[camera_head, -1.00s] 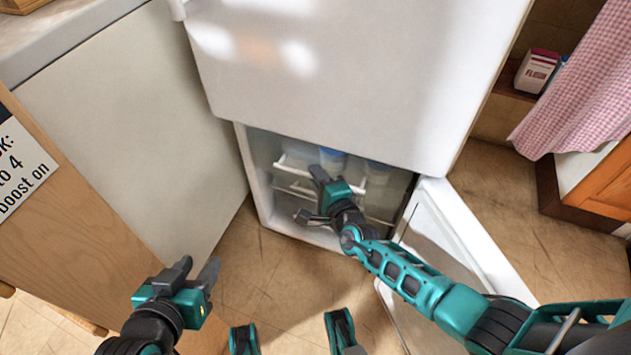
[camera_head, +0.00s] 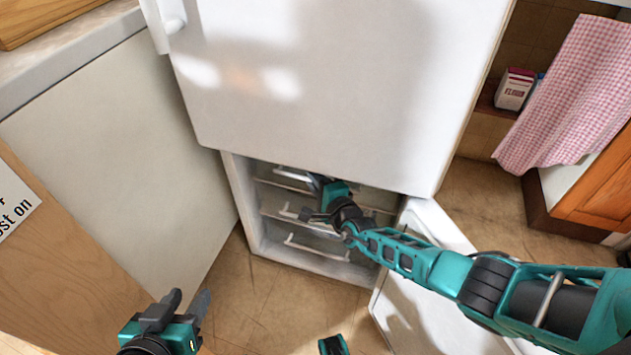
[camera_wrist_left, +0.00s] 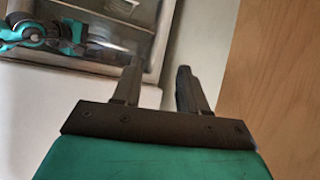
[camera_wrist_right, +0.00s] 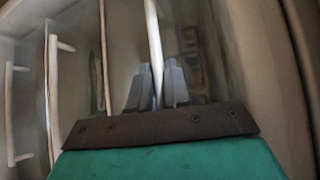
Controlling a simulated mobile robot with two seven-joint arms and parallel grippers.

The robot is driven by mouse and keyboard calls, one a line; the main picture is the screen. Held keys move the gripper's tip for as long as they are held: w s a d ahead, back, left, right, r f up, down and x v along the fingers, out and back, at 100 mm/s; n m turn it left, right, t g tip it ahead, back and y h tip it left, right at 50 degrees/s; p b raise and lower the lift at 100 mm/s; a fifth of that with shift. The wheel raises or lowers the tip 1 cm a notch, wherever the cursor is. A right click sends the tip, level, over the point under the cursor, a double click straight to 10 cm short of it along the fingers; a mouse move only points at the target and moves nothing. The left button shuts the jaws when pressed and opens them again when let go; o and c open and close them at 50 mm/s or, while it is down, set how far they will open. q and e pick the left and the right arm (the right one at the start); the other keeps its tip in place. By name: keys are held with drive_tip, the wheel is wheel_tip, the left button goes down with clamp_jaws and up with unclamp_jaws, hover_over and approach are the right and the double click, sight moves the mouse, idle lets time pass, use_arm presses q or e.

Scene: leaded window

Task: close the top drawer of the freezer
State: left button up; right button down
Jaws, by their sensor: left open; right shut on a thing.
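The freezer (camera_head: 240,215) is the open lower compartment of a white fridge, with stacked drawers inside, each with a white bar handle. The top drawer's handle (camera_head: 292,174) shows just left of my right gripper (camera_head: 308,199), which reaches into the compartment. In the right wrist view my right gripper (camera_wrist_right: 158,76) is shut on a white handle bar (camera_wrist_right: 153,40), the top one; two lower handles are to its left. The top drawer sits roughly in line with the drawers below. My arm hides part of the fronts. My left gripper (camera_head: 188,300) is open and empty, low at the left; it also shows in the left wrist view (camera_wrist_left: 158,75).
The freezer door (camera_head: 425,300) stands open at the right, under my right arm. The closed upper fridge door (camera_head: 330,90) overhangs the compartment. A pale cabinet side (camera_head: 120,170) and a wooden panel (camera_head: 70,280) stand at the left.

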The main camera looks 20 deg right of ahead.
drive_tip(key=c, duration=1.2)
unclamp_jaws()
drive_tip(key=shift+w+d, duration=0.1)
drive_tip(key=shift+w, duration=0.15)
use_arm(q)
drive_tip(key=shift+w, duration=0.1)
use_arm(e)
drive_tip(key=shift+r, duration=0.1)
drive_tip(key=shift+s+d+r, duration=0.1)
drive_tip(key=shift+s, duration=0.15)
use_arm(q)
drive_tip(key=a+r+p, duration=0.1)
drive_tip(key=p, duration=0.2)
drive_tip(key=r+p, duration=0.1)
drive_tip(key=p, duration=0.2)
drive_tip(key=shift+s+a+r+y, duration=0.3)
drive_tip(key=shift+s+a+y, duration=0.1)
use_arm(e)
drive_tip(key=v, duration=1.2)
drive_tip(key=shift+s, duration=0.25)
drive_tip(key=shift+s+f, duration=0.1)
drive_tip(key=shift+f, duration=0.1)
